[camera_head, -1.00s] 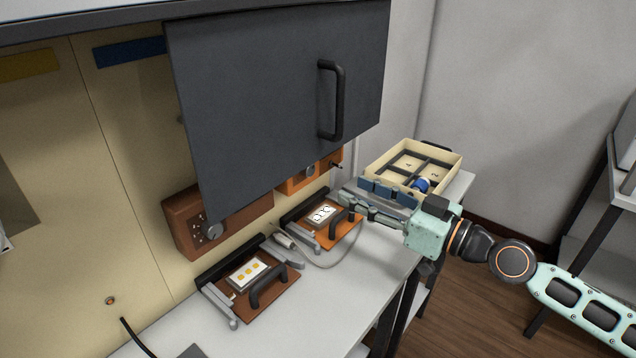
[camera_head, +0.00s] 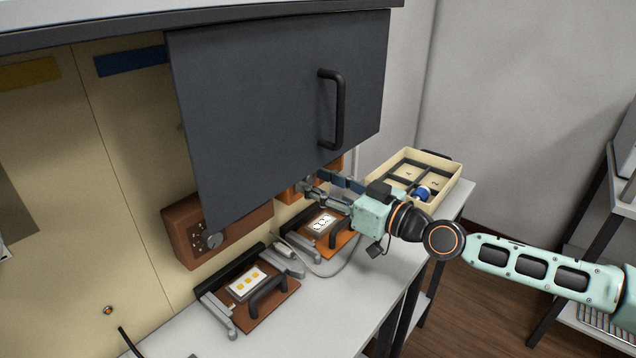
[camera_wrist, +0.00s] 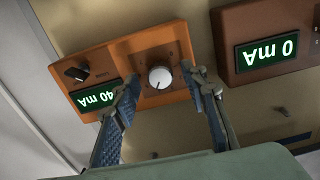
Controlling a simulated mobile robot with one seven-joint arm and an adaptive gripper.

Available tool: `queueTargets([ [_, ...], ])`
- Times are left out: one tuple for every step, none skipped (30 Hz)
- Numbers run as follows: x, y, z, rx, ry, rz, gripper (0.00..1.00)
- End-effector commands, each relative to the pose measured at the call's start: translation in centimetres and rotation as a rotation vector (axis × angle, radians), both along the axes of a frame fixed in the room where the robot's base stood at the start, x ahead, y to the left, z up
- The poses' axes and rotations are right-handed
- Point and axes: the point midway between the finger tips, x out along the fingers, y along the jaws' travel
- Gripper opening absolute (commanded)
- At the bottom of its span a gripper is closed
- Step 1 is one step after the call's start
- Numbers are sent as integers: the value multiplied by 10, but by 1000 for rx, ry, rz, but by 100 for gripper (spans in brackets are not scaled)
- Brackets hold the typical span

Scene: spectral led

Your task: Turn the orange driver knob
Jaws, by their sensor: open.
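The orange driver box (camera_wrist: 120,68) is on the wall in the wrist view, with its round white-and-grey knob (camera_wrist: 160,77) and a green display (camera_wrist: 97,96) reading 40 mA, upside down. A black switch (camera_wrist: 76,73) is on the same box. My gripper (camera_wrist: 163,88) is open, with one blue-padded finger on each side of the knob in the picture; I cannot tell whether either touches it. In the head view my gripper (camera_head: 312,187) reaches the orange box (camera_head: 287,193), which is partly hidden by the dark raised panel and my gripper.
A brown driver box (camera_wrist: 262,50) reading 0 mA sits beside it. The dark panel (camera_head: 280,90) hangs above. Two fixtures, one brown (camera_head: 270,305) and one orange (camera_head: 338,241), stand on the bench below. A divided tray (camera_head: 452,187) is at the right; a cable (camera_head: 318,273) loops on the bench.

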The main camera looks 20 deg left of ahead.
Motion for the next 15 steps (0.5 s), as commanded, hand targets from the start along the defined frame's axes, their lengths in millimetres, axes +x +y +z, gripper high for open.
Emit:
queueTargets([
  [0, 1, 0, 0, 0, 0, 40],
  [0, 1, 0, 0, 0, 0, 40],
  [0, 1, 0, 0, 0, 0, 40],
  [0, 1, 0, 0, 0, 0, 40],
  [0, 1, 0, 0, 0, 0, 40],
  [0, 1, 0, 0, 0, 0, 40],
  [0, 1, 0, 0, 0, 0, 40],
  [0, 1, 0, 0, 0, 0, 39],
  [0, 1, 0, 0, 0, 0, 35],
  [0, 1, 0, 0, 0, 0, 31],
  [0, 1, 0, 0, 0, 0, 28],
  [0, 1, 0, 0, 0, 0, 24],
  [0, 1, 0, 0, 0, 0, 20],
  [0, 1, 0, 0, 0, 1, 17],
  [0, 1, 0, 0, 0, 1, 13],
])
